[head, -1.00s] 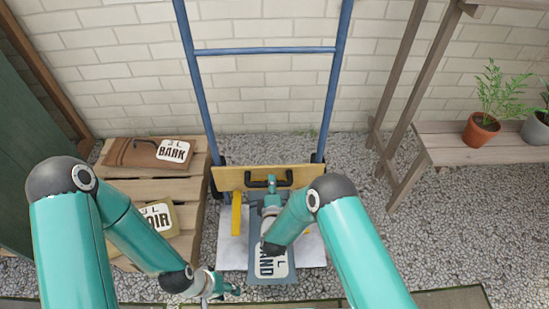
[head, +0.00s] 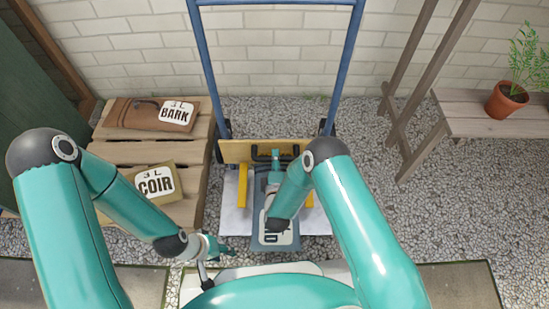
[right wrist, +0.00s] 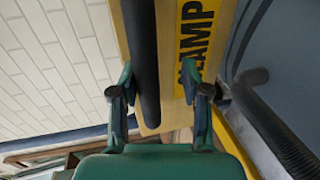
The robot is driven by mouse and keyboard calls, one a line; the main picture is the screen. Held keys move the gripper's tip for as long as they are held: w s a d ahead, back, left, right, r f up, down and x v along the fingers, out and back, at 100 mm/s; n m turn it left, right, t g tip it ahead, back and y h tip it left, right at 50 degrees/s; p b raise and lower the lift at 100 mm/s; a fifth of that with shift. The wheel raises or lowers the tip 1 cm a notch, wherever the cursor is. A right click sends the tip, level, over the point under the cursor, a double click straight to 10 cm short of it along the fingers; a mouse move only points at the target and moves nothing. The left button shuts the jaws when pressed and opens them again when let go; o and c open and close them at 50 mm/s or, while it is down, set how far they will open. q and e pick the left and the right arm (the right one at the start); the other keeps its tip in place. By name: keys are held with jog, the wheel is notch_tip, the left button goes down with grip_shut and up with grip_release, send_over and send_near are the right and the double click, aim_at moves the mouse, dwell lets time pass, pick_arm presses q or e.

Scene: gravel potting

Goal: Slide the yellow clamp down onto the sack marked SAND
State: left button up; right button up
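The yellow clamp is a wooden board (head: 235,150) across the blue hand truck, with a black handle bar (head: 291,153), yellow side bars (head: 243,185) and a yellow CLAMP label (right wrist: 195,32). The grey-blue sack (head: 262,226) lies below it; its white label (head: 281,239) is mostly hidden by my right arm. My right gripper (head: 276,157) is at the handle. In the right wrist view its fingers (right wrist: 160,92) are apart, with the black bar (right wrist: 143,50) between them and a gap on one side. My left gripper (head: 227,249) hangs left of the sack; its opening is too small to judge.
A blue hand-truck frame (head: 205,62) rises against the brick wall. A wooden pallet (head: 200,145) at left holds the BARK sack (head: 135,113) and COIR sack (head: 160,183). A bench (head: 462,122) with a potted plant (head: 507,98) stands right. Gravel (head: 390,210) between is clear.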

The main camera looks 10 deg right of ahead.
jog(key=shift+d+r, duration=0.1)
jog(key=shift+d, duration=0.1)
jog(key=shift+s, duration=0.15)
jog(key=v, duration=1.1)
jog(key=shift+s+a, duration=0.1)
jog(key=shift+s, duration=0.25)
jog(key=shift+r, duration=0.1)
